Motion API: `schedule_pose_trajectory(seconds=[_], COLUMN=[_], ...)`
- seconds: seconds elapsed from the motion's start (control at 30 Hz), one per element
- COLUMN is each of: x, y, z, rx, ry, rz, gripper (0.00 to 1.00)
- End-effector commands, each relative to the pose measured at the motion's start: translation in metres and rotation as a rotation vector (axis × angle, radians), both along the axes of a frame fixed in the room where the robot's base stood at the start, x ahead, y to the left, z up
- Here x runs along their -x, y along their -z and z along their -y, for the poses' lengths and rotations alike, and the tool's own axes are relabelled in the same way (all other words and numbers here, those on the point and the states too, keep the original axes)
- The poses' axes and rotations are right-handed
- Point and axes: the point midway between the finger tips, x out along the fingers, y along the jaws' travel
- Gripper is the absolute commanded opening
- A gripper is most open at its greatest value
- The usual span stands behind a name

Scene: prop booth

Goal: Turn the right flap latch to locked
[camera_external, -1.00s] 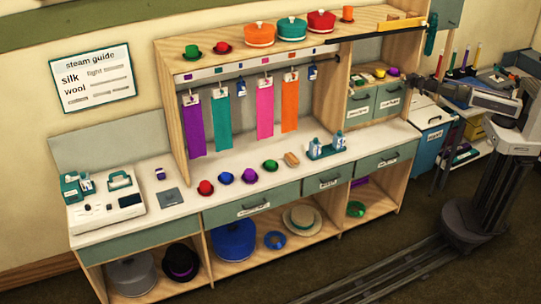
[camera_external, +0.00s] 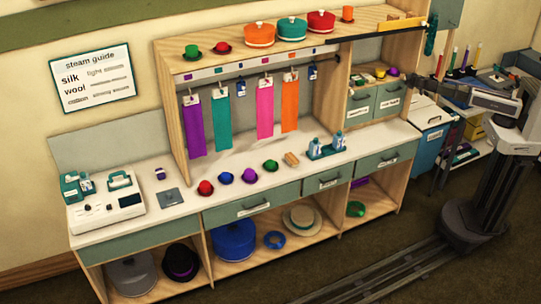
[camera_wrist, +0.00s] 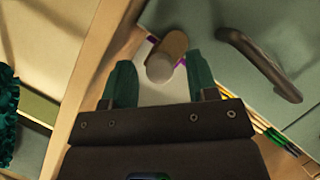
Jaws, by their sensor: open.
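In the wrist view, a short brown knob with a grey rounded end (camera_wrist: 165,60) stands out from a pale plate with purple marks; it looks like the latch. My gripper (camera_wrist: 159,66) is open, with one green finger on each side of the knob. A gap shows on both sides, and I cannot tell whether either finger touches it. The grey-green panel with a dark bar handle (camera_wrist: 262,62) lies to the right. In the external view, the right labelled flap (camera_external: 389,99) is closed; its latch is too small to make out.
A wooden upright (camera_wrist: 95,75) runs close to the left finger. A frilly teal thing (camera_wrist: 6,112) hangs at the left edge of the wrist view. Pencil-like sticks (camera_wrist: 275,138) show at lower right. The left flap (camera_external: 359,111) stands beside the right one.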

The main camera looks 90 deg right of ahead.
Motion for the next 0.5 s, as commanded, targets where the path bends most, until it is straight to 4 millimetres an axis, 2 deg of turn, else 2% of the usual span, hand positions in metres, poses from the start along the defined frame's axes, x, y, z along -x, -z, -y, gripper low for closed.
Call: schedule_pose_trajectory(seconds=[0.17, 0.4, 0.5], x=[0.007, 0.019, 0.022], y=[-0.013, -0.035, -0.038], z=[-0.024, -0.079, -0.092], rx=[0.0, 0.0, -0.001], ry=[-0.003, -0.004, -0.002], rz=[0.001, 0.0, 0.0], gripper=[0.53, 0.53, 0.53])
